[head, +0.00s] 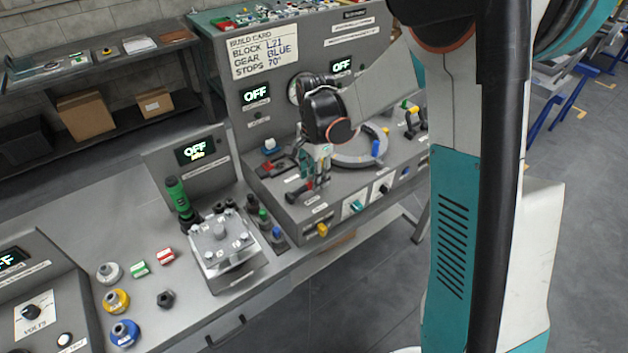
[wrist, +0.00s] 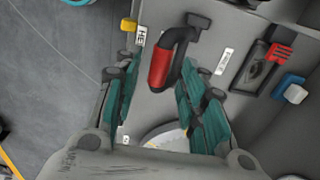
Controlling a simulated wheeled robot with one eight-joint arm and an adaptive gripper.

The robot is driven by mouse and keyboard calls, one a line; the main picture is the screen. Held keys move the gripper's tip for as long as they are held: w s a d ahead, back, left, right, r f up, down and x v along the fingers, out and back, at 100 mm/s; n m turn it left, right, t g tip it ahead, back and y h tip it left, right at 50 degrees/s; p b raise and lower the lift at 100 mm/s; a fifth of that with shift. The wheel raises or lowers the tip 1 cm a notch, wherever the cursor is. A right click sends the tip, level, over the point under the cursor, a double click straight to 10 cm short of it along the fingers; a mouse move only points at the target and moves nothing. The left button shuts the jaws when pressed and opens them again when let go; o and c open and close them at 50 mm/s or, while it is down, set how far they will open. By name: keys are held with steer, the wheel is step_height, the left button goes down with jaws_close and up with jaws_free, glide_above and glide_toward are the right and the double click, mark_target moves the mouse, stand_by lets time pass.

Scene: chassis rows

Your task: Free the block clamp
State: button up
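My gripper (head: 319,168) is over the front of the middle grey bench panel, pointing down. In the wrist view its teal fingers (wrist: 160,92) are apart, with the red grip of a bent black lever (wrist: 158,70) showing between them. The lever's black arm bends to a dark mount at the top of that view. I cannot tell whether either finger touches it. The lever (head: 305,192) also shows in the head view below my fingers. Its label is not readable, so I cannot tell whether it is the block clamp.
A build card (head: 262,52) reads block L21, gear blue, stops 70°. A round ring (head: 362,150) is right of my gripper. A metal block fixture (head: 221,240) and green handle (head: 177,193) stand left.

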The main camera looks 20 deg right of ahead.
steer(key=shift+f, duration=0.85)
steer(key=shift+c, duration=0.3)
jaws_close()
